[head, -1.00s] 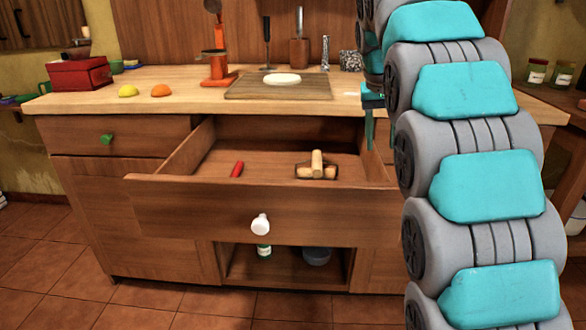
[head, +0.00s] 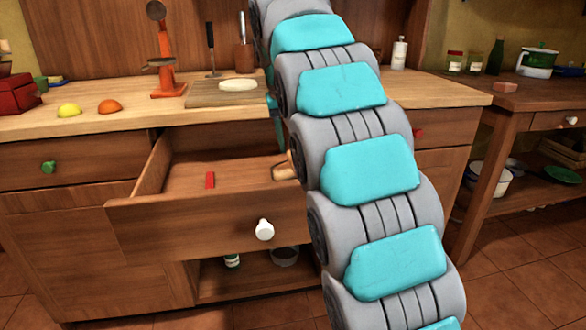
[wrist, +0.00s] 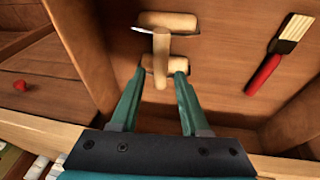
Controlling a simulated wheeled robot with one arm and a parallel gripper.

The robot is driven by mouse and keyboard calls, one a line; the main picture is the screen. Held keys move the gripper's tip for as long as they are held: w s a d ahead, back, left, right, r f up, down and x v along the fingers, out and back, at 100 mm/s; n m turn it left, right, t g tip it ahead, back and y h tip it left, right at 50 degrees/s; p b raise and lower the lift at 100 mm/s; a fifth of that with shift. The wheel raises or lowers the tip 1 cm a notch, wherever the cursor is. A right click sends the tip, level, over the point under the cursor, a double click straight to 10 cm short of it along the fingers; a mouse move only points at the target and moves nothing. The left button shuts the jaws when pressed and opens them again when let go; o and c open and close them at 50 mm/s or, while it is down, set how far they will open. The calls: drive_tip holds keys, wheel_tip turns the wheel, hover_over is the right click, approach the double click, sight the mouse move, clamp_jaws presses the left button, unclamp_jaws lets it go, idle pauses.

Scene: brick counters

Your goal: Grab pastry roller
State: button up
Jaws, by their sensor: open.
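The pastry roller (wrist: 161,46), pale wood with a short handle between two rollers, lies in the open drawer. In the head view only its left part (head: 284,167) shows; my arm hides the rest. In the wrist view my gripper (wrist: 160,74) is open, its two green fingers pointing at the roller. The near roller and handle end appear between and just beyond the fingertips. I cannot tell whether they touch. The head view shows little of my gripper behind my arm.
A brush with a red handle (wrist: 264,74) lies in the drawer, clear of the roller; it also shows in the head view (head: 210,180). The drawer front (head: 190,225) sticks out below the counter. A cutting board (head: 205,95) lies on the counter.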

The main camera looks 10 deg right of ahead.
sight(294, 159)
drive_tip(key=shift+p+x, duration=0.3)
drive_tip(key=shift+x, duration=2.35)
drive_tip(key=shift+a, duration=0.1)
clamp_jaws()
